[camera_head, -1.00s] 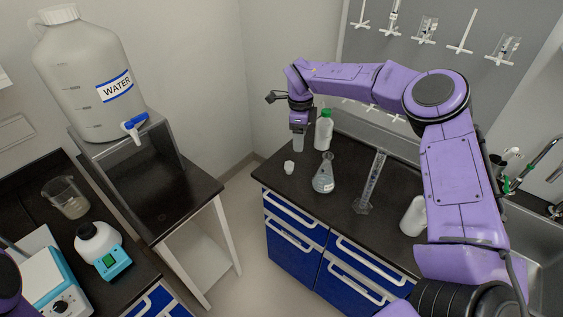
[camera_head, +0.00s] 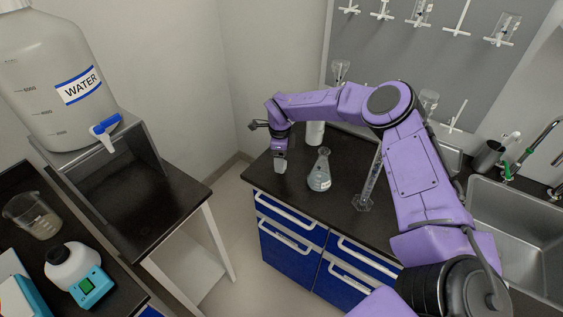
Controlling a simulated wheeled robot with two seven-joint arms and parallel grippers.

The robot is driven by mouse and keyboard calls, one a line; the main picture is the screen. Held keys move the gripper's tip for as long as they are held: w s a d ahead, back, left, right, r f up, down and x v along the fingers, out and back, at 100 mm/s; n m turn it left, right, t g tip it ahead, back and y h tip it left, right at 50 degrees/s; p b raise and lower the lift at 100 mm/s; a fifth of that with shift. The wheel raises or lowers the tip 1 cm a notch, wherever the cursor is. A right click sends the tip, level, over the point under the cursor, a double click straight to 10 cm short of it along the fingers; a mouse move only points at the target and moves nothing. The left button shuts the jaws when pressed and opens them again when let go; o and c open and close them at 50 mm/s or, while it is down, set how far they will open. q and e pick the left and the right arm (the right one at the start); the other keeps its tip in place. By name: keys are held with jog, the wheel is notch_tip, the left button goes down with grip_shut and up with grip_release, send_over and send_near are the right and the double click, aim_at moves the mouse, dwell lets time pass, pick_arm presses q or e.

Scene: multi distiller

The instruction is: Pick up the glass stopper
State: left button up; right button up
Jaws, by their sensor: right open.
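My right gripper (camera_head: 281,167) points down at the left end of the black bench top, with its fingers open. It is close to the bench surface, at the spot where a small pale object, likely the glass stopper, stood earlier. The stopper cannot be told apart from the pale fingers now, so I cannot tell whether it is between them. A conical glass flask (camera_head: 319,173) with liquid stands just right of the gripper, apart from it. My left gripper is not in view.
A white bottle (camera_head: 315,133) stands behind the gripper, partly hidden by my right arm. A glass cylinder (camera_head: 369,182) stands right of the flask. A sink (camera_head: 515,225) is at the right. A water tank (camera_head: 55,80), beaker (camera_head: 34,216) and white-and-teal device (camera_head: 80,275) are at the left.

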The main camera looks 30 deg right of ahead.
jog(key=shift+f, duration=1.15)
jog(key=c, duration=1)
jog(key=shift+r, duration=0.1)
jog(key=shift+c, duration=0.2)
